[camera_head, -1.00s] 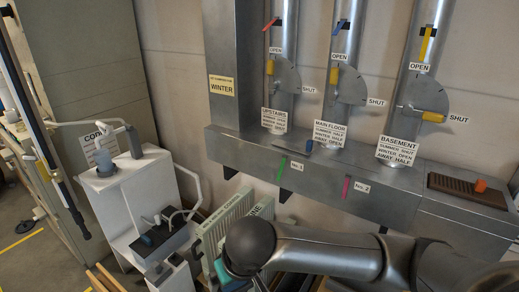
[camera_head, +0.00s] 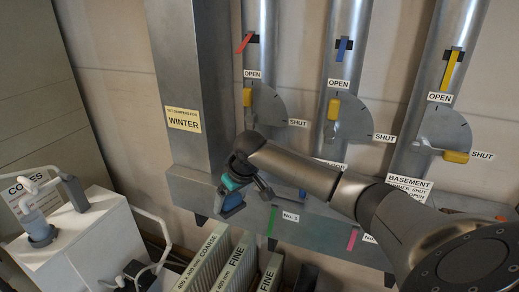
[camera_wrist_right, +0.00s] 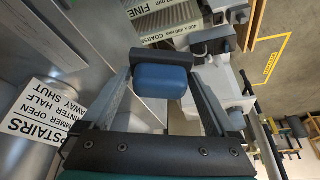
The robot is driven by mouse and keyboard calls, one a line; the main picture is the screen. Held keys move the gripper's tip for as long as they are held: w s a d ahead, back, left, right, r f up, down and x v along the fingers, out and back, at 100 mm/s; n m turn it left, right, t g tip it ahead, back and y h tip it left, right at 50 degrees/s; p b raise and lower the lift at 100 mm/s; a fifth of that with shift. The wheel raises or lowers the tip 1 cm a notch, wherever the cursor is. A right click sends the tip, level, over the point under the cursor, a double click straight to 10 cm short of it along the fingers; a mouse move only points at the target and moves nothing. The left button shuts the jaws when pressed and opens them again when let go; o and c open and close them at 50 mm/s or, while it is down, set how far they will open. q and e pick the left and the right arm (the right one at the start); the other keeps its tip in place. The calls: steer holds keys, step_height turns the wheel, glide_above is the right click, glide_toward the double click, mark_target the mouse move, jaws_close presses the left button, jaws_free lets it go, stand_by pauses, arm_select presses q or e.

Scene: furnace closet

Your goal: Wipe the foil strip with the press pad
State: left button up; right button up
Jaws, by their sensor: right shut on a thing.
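My right gripper (camera_head: 233,196) is shut on the blue press pad (camera_head: 232,202), at the left end of the grey metal duct box (camera_head: 315,222). In the right wrist view the blue pad (camera_wrist_right: 163,82), with a dark backing, sits between the fingertips of the right gripper (camera_wrist_right: 160,78). I cannot tell whether the pad touches the metal. I cannot make out a foil strip for certain; the bare metal near the pad is partly hidden by my arm. My left gripper is not in view.
A green strip (camera_head: 271,220) beside the No. 1 label and a pink strip (camera_head: 352,238) mark the box front. Filters (camera_head: 205,262) stand below. A white unit (camera_head: 85,245) is at the left. Pipes with damper levers rise behind my right arm.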

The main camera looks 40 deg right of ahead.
steer(key=w+d+r+p, duration=0.35)
steer(key=d+r, duration=0.35)
steer(key=d, duration=0.5)
steer(key=f+b, duration=0.2)
steer(key=b, duration=0.1)
steer(key=d+f+b, duration=0.1)
steer(key=f+b, duration=0.2)
steer(key=shift+w+f, duration=0.15)
steer(key=shift+f, duration=0.2)
steer(key=shift+f+b, duration=0.45)
steer(key=shift+f, duration=0.55)
